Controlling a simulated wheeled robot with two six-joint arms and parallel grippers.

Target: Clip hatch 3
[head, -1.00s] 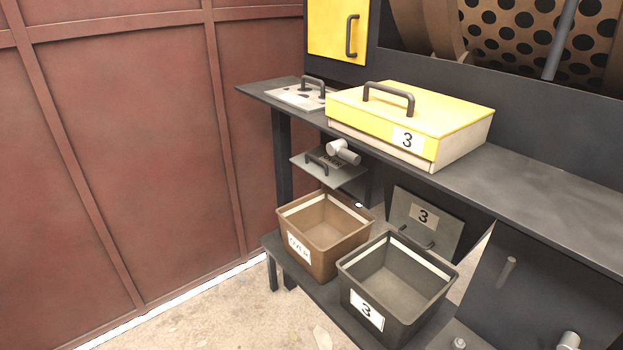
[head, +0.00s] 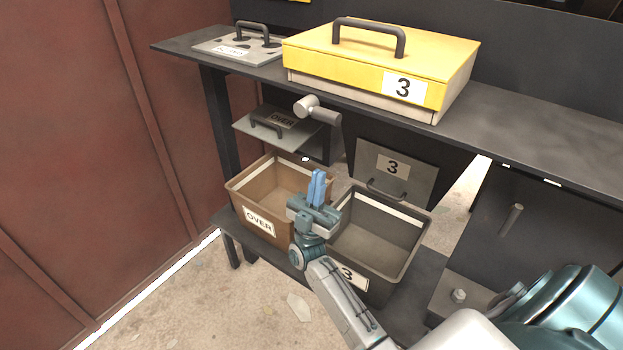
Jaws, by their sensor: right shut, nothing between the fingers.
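Hatch 3 is a grey panel (head: 425,178) with a "3" label and a dark handle at its lower edge. It hangs steeply under the shelf, above and behind the dark bin 3 (head: 420,226). I cannot tell whether it is clipped. My right gripper (head: 318,184) has blue fingers that are shut and empty, pointing up. In the picture it is left of hatch 3, in front of the gap between the two bins, apart from the hatch. My left gripper is not in view.
The OVER hatch (head: 246,129) sticks out nearly flat at the left, beside a pale cylindrical knob (head: 308,106). The brown OVER bin (head: 240,195) stands below. A yellow-lidded box 3 (head: 320,60) and a grey handled plate (head: 212,46) lie on the shelf (head: 520,125).

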